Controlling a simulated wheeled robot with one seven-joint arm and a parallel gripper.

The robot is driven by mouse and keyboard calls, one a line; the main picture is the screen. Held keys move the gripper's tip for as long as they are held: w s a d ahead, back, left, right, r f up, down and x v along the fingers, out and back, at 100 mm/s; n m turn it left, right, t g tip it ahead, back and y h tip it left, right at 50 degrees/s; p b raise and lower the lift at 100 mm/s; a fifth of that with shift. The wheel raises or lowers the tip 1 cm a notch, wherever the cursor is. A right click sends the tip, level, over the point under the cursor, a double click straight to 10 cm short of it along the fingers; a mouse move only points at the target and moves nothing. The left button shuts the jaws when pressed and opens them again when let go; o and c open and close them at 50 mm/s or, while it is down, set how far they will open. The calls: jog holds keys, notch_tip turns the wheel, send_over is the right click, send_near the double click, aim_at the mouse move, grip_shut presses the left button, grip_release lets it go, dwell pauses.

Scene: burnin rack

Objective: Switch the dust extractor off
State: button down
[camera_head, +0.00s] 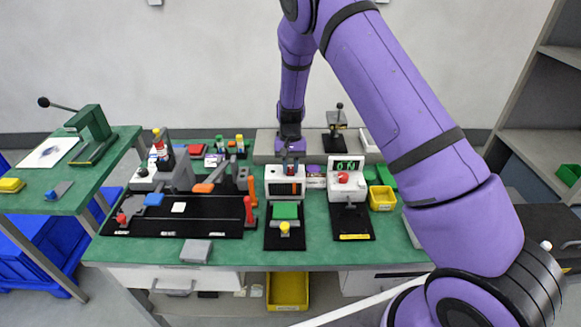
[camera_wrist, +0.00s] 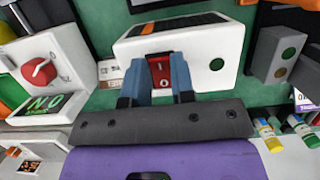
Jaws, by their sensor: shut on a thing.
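A white box unit (camera_head: 285,188) with a dark grille stands mid-bench, below my wrist; I take it for the dust extractor, though no name label is readable. It also shows in the wrist view (camera_wrist: 205,45), with a round green lamp (camera_wrist: 217,64) and a red rocker switch (camera_wrist: 160,68) marked I and O. My gripper (camera_wrist: 158,82) has its blue fingers on either side of the red switch, closed on it. The fingers hide the switch's sides, and I cannot tell which way it is tipped. In the head view my gripper (camera_head: 291,155) is at the unit's top.
Right of it stands a white unit (camera_head: 346,186) with a red knob and green display; it shows at left in the wrist view (camera_wrist: 40,72). A grey box (camera_wrist: 278,55) stands close at right there. Small bottles (camera_head: 240,143) and a yellow bin (camera_head: 382,198) are nearby.

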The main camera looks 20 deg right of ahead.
aim_at(290, 167)
jog(key=c, duration=1)
grip_release()
jog(key=shift+o, duration=0.2)
jog(key=a+v, duration=0.1)
jog(key=v, duration=0.9)
jog(key=shift+d+r, duration=0.35)
jog(key=shift+d, duration=0.15)
jog(key=shift+w+r, duration=0.1)
jog(key=shift+w, duration=0.05)
